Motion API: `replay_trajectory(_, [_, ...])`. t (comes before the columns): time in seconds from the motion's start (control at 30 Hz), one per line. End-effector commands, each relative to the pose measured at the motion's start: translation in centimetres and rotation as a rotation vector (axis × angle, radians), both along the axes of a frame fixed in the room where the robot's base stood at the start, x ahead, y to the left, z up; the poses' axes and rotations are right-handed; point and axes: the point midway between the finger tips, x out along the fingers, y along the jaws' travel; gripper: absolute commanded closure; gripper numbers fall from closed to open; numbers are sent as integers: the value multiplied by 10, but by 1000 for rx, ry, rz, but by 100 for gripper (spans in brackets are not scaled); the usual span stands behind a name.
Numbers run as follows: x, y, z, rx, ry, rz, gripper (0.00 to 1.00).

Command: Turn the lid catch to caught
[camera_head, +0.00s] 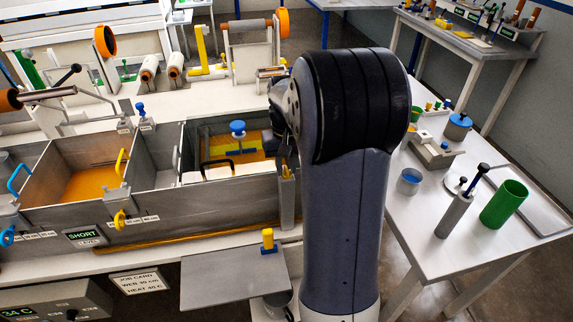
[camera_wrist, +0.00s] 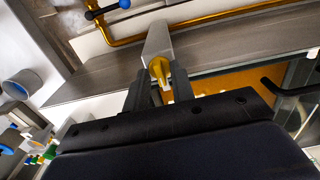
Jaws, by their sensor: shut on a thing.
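The lid catch (camera_wrist: 159,66) is a small yellow piece on a grey bracket in the wrist view. My gripper (camera_wrist: 161,82) is shut on it, one dark finger on each side. In the head view, a yellow piece, apparently the same catch (camera_head: 287,172), shows atop a grey post at the bath's right front corner. My arm hides most of the gripper there. The bath (camera_head: 225,207) has grey walls. Its right compartment holds amber resin under what looks like a clear panel with a black handle (camera_head: 217,163). I cannot tell which way the catch is turned.
A brass pipe (camera_head: 190,240) runs along the bath's front, also seen in the wrist view. A blue-topped knob (camera_head: 238,128) stands over the right compartment.

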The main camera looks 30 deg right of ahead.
Motion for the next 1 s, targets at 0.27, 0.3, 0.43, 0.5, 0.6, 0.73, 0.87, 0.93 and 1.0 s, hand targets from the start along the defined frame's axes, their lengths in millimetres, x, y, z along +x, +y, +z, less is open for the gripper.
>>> replay_trajectory(0.27, [0,0,1,0,-2,1,70])
replay_trajectory(0.3, [0,0,1,0,-2,1,70])
replay_trajectory(0.43, [1,0,7,-1,-3,1,70])
replay_trajectory(0.5, [1,0,17,-1,-5,1,70])
replay_trajectory(0.6, [1,0,36,-3,-8,1,70])
replay_trajectory(0.73, [1,0,64,-3,-8,1,70])
replay_trajectory(0.87, [1,0,87,-3,-7,1,70])
replay_trajectory(0.93, [1,0,96,-1,-6,1,70])
replay_trajectory(1.0, [1,0,103,-1,-5,1,70])
